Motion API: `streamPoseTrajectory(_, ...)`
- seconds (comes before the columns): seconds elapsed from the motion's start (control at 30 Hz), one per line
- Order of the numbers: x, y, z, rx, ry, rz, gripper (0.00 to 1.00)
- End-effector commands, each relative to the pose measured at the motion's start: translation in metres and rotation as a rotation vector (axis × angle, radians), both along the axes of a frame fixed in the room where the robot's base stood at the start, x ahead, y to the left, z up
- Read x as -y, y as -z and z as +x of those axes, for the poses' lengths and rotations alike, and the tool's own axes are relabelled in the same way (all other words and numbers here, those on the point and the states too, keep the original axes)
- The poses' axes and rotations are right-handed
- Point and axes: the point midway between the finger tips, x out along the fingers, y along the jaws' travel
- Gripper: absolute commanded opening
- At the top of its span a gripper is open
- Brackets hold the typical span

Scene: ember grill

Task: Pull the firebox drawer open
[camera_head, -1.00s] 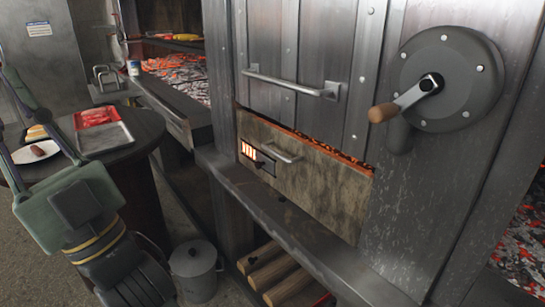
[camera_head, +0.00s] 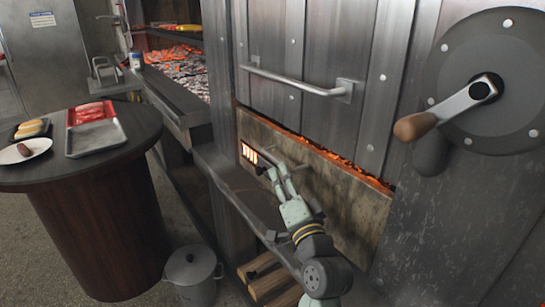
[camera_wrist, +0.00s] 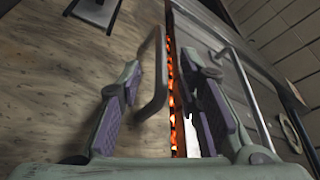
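The firebox drawer (camera_head: 350,205) has a stained tan front set low in the metal grill cabinet. It looks flush with the cabinet, with glowing embers along its top edge and a lit vent (camera_head: 249,152) at its left. My gripper (camera_head: 279,172) is in front of the drawer and partly hides its handle. The fingers are open. Whether either finger touches the handle I cannot tell.
A door bar (camera_head: 295,84) crosses the panel above the drawer, and a crank wheel (camera_head: 485,80) is at right. A ledge (camera_head: 235,185) runs below the drawer, with logs (camera_head: 265,280) underneath. A lidded pot (camera_head: 192,272) and a round table (camera_head: 100,180) stand at left.

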Motion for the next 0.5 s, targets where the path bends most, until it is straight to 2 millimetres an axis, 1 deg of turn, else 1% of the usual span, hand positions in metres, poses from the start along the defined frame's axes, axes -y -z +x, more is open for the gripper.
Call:
streamPoseTrajectory(0.03, -0.004, -0.006, 0.010, 0.001, -0.002, 0.000, 0.31)
streamPoseTrajectory(0.2, -0.013, -0.012, 0.040, 0.002, -0.001, -0.002, 0.31)
streamPoseTrajectory(0.33, -0.018, -0.015, 0.056, 0.002, -0.001, -0.002, 0.31)
streamPoseTrajectory(0.5, -0.022, -0.016, 0.066, 0.002, 0.000, -0.004, 0.31)
